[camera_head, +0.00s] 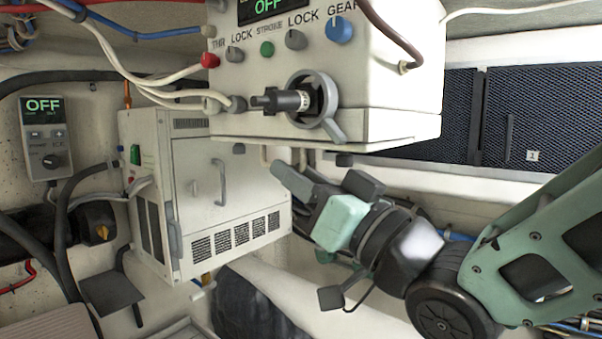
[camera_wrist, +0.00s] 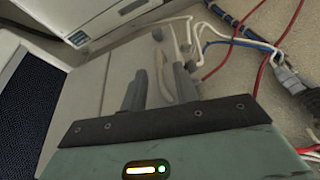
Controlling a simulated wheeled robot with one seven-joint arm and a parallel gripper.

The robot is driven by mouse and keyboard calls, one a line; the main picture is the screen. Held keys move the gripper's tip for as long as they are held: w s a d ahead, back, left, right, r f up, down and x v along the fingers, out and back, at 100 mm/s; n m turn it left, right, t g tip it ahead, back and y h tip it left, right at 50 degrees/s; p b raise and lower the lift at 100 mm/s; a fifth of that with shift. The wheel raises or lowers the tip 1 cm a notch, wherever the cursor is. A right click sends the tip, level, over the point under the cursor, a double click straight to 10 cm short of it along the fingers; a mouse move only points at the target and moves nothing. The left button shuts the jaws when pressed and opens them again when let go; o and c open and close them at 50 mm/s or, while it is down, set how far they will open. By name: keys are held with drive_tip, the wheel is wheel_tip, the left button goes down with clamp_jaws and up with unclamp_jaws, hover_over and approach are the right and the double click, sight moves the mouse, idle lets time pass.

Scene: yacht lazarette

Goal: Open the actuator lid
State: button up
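A white control box (camera_head: 400,90) with knobs, a display reading OFF and a grey lever handle (camera_head: 325,110) hangs at the top centre of the head view. A seam runs along its lower part. A white cabinet (camera_head: 205,170) with a grey bar handle (camera_head: 219,182) and vent slots stands below left. No label shows which one bears the actuator lid. My gripper (camera_head: 295,182) is just below the control box and right of the cabinet, its tips partly hidden. In the wrist view my gripper's fingers (camera_wrist: 160,85) are apart, with nothing clearly held between them.
A small control panel (camera_head: 46,138) reading OFF is on the left wall. Cables and hoses (camera_head: 150,85) cross the upper left. Dark mesh panels (camera_head: 530,115) are at the right. In the wrist view, red, white and blue cables (camera_wrist: 225,42) lie beyond the fingers.

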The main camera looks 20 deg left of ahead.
clamp_jaws()
drive_tip(key=shift+f, duration=0.1)
drive_tip(key=w+d+f+n+g+y+b, duration=0.1)
drive_tip(key=w+f+n+g+b, duration=0.1)
drive_tip(key=f+n+b, duration=0.45)
drive_tip(key=w+d+f+n+g+y+b, duration=0.1)
drive_tip(key=w+n+g+b, duration=0.25)
drive_tip(key=b, duration=0.65)
drive_tip(key=w+d+f+n+g+h+b, duration=0.1)
drive_tip(key=w+d+n+g+b, duration=0.3)
drive_tip(key=w+n, duration=0.5)
drive_tip(key=shift+w+f+n+h+b, duration=0.2)
drive_tip(key=shift+n+h+b, duration=0.5)
drive_tip(key=shift+n, duration=1.1)
drive_tip(key=shift+d, duration=0.1)
